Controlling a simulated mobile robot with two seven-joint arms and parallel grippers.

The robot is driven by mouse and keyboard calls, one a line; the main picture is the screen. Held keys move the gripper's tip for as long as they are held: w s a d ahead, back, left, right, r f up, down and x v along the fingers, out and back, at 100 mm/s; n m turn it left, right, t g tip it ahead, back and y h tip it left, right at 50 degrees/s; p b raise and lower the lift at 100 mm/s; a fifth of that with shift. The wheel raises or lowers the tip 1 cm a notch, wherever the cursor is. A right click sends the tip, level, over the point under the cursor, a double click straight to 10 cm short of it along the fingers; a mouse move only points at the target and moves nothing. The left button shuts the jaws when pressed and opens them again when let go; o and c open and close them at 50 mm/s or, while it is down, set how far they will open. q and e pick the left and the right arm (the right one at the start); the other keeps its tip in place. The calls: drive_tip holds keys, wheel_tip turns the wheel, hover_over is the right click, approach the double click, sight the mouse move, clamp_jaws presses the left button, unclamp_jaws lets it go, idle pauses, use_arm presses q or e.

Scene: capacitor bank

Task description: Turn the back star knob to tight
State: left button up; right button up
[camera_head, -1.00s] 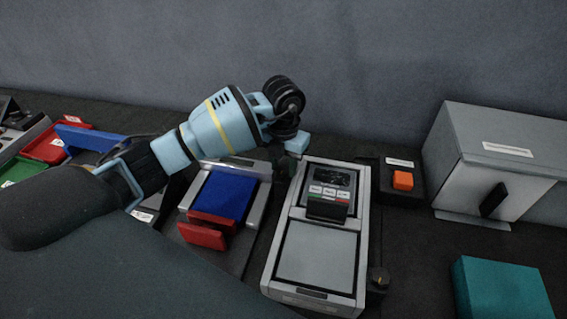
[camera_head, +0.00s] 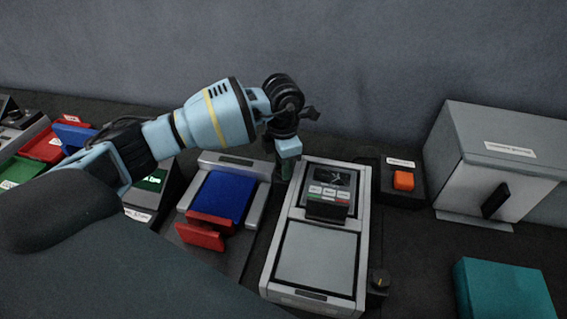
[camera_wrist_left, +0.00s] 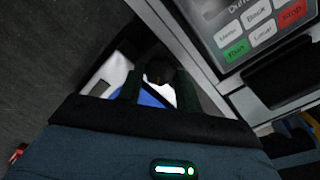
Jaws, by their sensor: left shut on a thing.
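My left gripper (camera_head: 284,172) points down at the back left corner of the grey device (camera_head: 316,252) with the keypad. In the left wrist view its two dark fingers (camera_wrist_left: 155,85) are shut on a dark round knob, the back star knob (camera_wrist_left: 159,66). In the head view the gripper hides this knob. The knob's marks and turn angle are too dark to read. My right gripper is not in view.
A blue block with a red handle (camera_head: 224,196) stands just left of the device. A small dark knob (camera_head: 379,279) sits at its front right. An orange button box (camera_head: 403,180), a grey cabinet (camera_head: 490,165) and a teal block (camera_head: 503,288) stand to the right.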

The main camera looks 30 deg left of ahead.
use_arm(q)
drive_tip(key=m+b, duration=0.1)
drive_tip(key=m, duration=0.8)
drive_tip(key=shift+b, duration=0.35)
drive_tip(key=m, duration=0.3)
drive_tip(key=shift+b, duration=0.35)
drive_tip(key=m+b, duration=0.1)
drive_tip(key=m, duration=0.2)
drive_tip(key=shift+m, duration=0.3)
drive_tip(key=m+b, duration=0.1)
drive_tip(key=m, duration=0.2)
drive_tip(key=shift+m, duration=0.3)
drive_tip(key=m+b, duration=0.1)
drive_tip(key=m, duration=0.2)
drive_tip(key=shift+b, duration=0.4)
drive_tip(key=shift+m+b, duration=0.4)
drive_tip(key=shift+m, duration=0.9)
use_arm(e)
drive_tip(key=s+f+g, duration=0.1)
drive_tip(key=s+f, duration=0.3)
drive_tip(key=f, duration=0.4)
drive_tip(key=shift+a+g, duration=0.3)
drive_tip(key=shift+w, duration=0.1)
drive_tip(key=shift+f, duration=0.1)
